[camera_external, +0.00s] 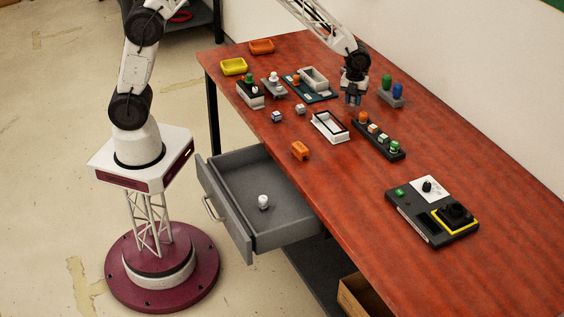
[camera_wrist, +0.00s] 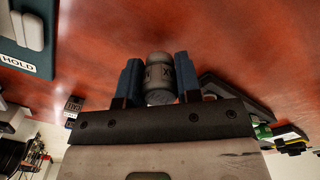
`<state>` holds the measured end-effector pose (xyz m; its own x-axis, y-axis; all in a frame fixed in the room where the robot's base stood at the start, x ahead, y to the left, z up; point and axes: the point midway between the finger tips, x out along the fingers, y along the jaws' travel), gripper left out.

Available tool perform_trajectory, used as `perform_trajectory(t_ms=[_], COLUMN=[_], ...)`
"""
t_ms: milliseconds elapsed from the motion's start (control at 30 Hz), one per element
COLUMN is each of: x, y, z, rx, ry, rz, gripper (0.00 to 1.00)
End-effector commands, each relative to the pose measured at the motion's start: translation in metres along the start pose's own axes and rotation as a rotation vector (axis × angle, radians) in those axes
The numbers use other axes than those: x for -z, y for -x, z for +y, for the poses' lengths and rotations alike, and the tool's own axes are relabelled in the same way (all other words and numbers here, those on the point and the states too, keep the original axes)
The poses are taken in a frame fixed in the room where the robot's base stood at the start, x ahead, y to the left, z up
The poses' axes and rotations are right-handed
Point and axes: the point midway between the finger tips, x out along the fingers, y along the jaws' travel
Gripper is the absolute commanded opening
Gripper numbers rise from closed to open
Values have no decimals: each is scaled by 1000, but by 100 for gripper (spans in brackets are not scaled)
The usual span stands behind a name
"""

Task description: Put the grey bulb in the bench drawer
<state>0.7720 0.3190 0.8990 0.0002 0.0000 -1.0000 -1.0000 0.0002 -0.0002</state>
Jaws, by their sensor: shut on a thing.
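My gripper (camera_external: 353,99) is above the red-brown bench (camera_external: 460,180), toward its back. In the wrist view its two blue fingers (camera_wrist: 159,82) are shut on a grey bulb (camera_wrist: 158,72) with dark marks on its side. In the external view the bulb is mostly hidden by the fingers. The bench drawer (camera_external: 286,218) is pulled open on the left front side of the bench, well away from my gripper. A white bulb (camera_external: 263,201) stands inside on the drawer floor; the rest of the floor is bare.
Near my gripper are a white open frame (camera_external: 330,127), a dark strip with coloured knobs (camera_external: 379,138) and a stand with green and blue bulbs (camera_external: 391,93). An orange block (camera_external: 300,151) lies near the drawer-side edge. A control box (camera_external: 433,212) sits at the right.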

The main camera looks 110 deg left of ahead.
Motion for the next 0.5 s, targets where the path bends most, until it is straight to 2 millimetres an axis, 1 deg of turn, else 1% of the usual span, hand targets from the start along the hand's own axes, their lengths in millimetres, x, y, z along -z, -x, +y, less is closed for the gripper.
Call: perform_trajectory(t_ms=[33,100,267,500], x=[0,0,8,22], y=[8,16,17,20], z=[0,1,20,54], rx=[3,1,1,0], ry=[0,0,0,0], rz=[-1,0,0,0], gripper=[6,6,6,6])
